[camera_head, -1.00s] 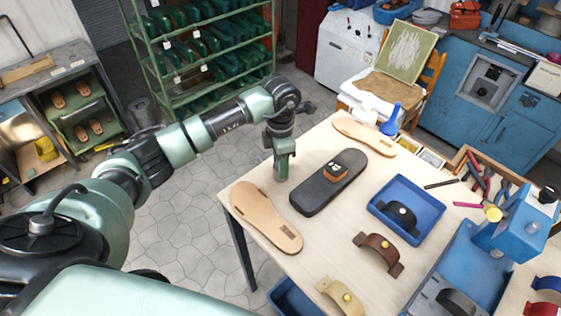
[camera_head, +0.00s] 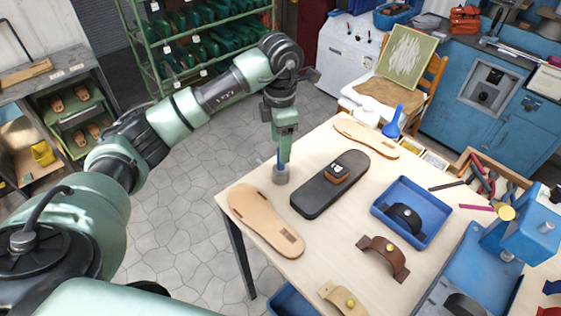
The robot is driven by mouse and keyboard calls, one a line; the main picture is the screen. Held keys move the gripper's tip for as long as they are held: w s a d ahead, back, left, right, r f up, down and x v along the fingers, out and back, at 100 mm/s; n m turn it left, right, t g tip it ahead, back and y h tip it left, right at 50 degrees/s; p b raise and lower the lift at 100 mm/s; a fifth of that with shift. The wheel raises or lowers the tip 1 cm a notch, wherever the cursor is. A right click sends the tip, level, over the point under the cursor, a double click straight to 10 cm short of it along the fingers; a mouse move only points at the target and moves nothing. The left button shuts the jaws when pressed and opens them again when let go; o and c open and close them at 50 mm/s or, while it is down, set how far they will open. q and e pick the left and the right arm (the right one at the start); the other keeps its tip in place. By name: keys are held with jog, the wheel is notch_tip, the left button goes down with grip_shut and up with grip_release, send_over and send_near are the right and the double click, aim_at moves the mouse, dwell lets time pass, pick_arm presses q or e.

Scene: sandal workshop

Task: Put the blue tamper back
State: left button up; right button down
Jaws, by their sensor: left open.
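The blue tamper, with a thin blue upright handle and a grey round base (camera_head: 280,176), stands upright on the table's left edge, beside the toe of a tan sole. My left gripper (camera_head: 281,153) points down just above it, with its jaws open around or beside the handle. I cannot tell whether a finger touches it. The green finger partly hides the handle. My right gripper is not in view.
On the wooden table (camera_head: 325,233) are a tan sole (camera_head: 264,219), a black sole (camera_head: 325,193), a blue tray (camera_head: 422,229), a brown strap (camera_head: 383,258) and a blue funnel-shaped thing (camera_head: 393,122). A blue machine (camera_head: 520,228) stands at right.

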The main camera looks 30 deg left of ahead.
pick_arm(q)
jog(key=shift+r+b, duration=0.45)
jog(key=shift+r, duration=1.55)
